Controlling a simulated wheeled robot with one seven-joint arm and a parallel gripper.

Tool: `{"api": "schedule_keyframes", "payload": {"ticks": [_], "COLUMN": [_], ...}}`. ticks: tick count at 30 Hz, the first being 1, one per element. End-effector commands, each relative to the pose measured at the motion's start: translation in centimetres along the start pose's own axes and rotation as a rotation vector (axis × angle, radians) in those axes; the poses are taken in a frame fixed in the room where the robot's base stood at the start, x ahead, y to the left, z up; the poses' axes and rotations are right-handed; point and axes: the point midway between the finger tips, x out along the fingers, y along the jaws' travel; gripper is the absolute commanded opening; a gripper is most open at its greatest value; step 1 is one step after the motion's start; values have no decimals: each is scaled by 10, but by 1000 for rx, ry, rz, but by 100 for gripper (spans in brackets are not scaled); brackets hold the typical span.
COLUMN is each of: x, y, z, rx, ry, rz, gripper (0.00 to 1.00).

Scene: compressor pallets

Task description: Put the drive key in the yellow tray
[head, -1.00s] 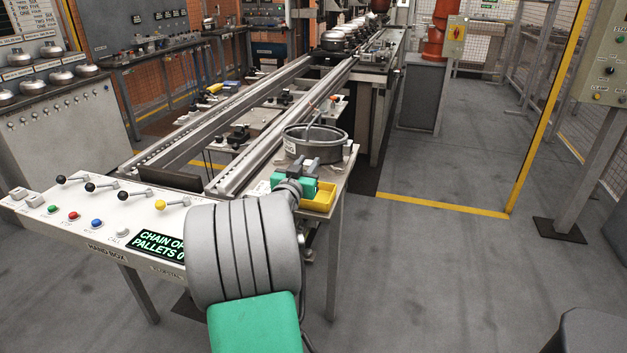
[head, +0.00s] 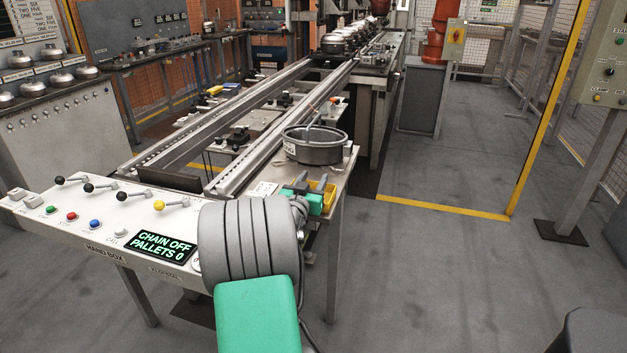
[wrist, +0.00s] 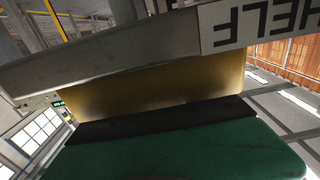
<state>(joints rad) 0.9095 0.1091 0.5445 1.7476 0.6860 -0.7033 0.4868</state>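The yellow tray (head: 330,191) sits at the right corner of the bench, beside the round dark pan. My gripper (head: 312,181) is at the tray, with its green body covering the near part. Its two grey fingers stand apart with yellow tray showing between them, and I see nothing held. In the wrist view a yellow surface, apparently the tray (wrist: 165,88), fills the middle above a dark band and the green body. I cannot make out the drive key in either view. The tray's inside is largely hidden.
The round pan (head: 314,149) stands just behind the tray. Conveyor rails (head: 270,125) run away to the back. The control panel (head: 110,215) with levers and buttons is at the left. The floor (head: 430,270) on the right is open.

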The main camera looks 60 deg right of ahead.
Motion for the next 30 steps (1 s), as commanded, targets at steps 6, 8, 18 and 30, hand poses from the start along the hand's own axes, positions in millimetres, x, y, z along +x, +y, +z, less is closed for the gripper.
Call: {"api": "schedule_keyframes", "payload": {"ticks": [6, 8, 18, 30], "x": [0, 0, -60, -120], "y": [0, 0, -2, 0], "z": [0, -1, -2, -2], "rx": [0, 0, 0, 0], "ry": [0, 0, 1, 0], "rz": [0, 0, -5, 0], "gripper": [49, 49, 49, 49]}}
